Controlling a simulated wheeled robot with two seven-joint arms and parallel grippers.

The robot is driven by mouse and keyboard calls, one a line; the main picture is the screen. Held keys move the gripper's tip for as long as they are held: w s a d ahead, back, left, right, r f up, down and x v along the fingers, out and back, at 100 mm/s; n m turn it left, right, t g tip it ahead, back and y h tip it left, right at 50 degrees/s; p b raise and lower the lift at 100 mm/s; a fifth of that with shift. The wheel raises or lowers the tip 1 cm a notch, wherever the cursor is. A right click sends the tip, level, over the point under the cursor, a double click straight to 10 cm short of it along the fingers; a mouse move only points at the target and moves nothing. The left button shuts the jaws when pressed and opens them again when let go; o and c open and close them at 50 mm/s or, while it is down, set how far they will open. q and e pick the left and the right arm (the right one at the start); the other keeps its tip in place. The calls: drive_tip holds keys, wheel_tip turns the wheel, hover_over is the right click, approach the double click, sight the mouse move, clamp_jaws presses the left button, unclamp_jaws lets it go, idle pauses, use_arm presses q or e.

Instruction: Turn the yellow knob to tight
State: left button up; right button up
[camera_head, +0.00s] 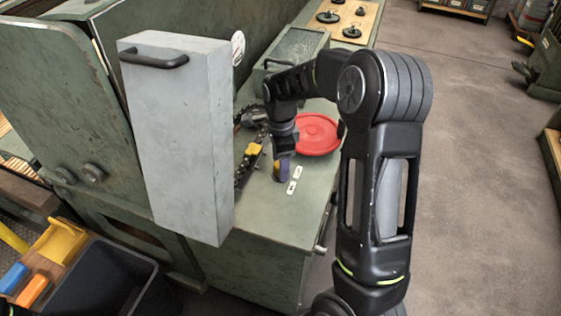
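My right arm comes in from the right, and its gripper (282,152) points down over the green bench top. Another yellow piece (253,150) sits left of the gripper by a dark chain. I cannot tell whether the fingers are closed. My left gripper is out of view.
A red round lid (317,134) lies behind the gripper. A tall grey box with a black handle (178,130) stands to the left, close to the bench. A dark chain (250,160) runs along the bench. A black bin (100,280) is at lower left.

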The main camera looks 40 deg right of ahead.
drive_tip(key=shift+f, duration=0.1)
drive_tip(key=shift+c, duration=0.5)
clamp_jaws()
